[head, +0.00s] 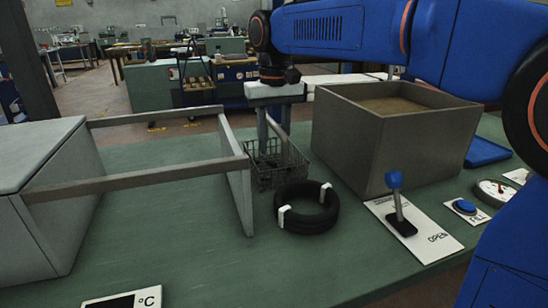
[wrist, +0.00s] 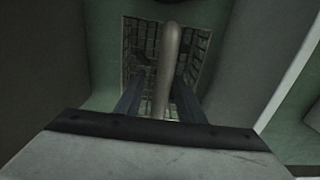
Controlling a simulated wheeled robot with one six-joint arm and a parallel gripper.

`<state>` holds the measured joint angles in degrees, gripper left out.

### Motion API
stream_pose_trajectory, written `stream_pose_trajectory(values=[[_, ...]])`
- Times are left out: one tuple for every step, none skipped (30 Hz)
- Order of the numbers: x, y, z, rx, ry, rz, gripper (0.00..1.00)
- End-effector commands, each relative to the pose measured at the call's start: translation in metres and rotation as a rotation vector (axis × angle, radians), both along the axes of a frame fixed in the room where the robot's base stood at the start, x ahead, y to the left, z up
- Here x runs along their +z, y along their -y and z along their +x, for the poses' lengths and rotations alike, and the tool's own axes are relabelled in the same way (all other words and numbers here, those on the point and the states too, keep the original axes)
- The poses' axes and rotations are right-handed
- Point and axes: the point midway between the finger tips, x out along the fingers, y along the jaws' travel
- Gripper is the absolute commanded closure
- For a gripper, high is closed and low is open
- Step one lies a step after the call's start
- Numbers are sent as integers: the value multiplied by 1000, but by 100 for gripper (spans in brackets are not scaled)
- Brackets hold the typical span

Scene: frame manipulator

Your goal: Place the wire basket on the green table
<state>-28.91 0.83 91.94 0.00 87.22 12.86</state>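The wire basket (head: 272,172) stands upright on the green table (head: 180,250), between the grey frame's upright panel and a large box. Its thick grey-brown handle arches above it. My gripper (head: 273,146) is above the basket, pointing down, with its two fingers reaching toward the handle. In the wrist view the handle (wrist: 170,45) runs between the two fingers (wrist: 160,88), with a gap visible on its left side, so the gripper looks open. The basket's mesh (wrist: 140,45) shows below; its near part is hidden by the gripper body.
A grey frame with an upright panel (head: 236,170) stands close left. A large open box (head: 380,140) stands close right. A black ring with white clips (head: 306,221) lies in front of the basket. A blue-knobbed lever (head: 399,205) and blue button (head: 465,207) are front right.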

Motion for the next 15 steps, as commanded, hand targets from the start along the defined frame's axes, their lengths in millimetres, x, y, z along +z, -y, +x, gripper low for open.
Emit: stream_pose_trajectory(values=[[0, 0, 0, 0, 0, 0, 65], [0, 0, 0, 0, 0, 0, 65], [0, 0, 0, 0, 0, 0, 72], [0, 0, 0, 0, 0, 0, 79], [0, 0, 0, 0, 0, 0, 86], [0, 0, 0, 0, 0, 0, 96], [0, 0, 0, 0, 0, 0, 100], [0, 0, 0, 0, 0, 0, 100], [0, 0, 0, 0, 0, 0, 100], [1, 0, 0, 0, 0, 0, 100], [1, 0, 0, 0, 0, 0, 100], [1, 0, 0, 0, 0, 0, 100], [1, 0, 0, 0, 0, 0, 100], [1, 0, 0, 0, 0, 0, 100], [1, 0, 0, 0, 0, 0, 100]])
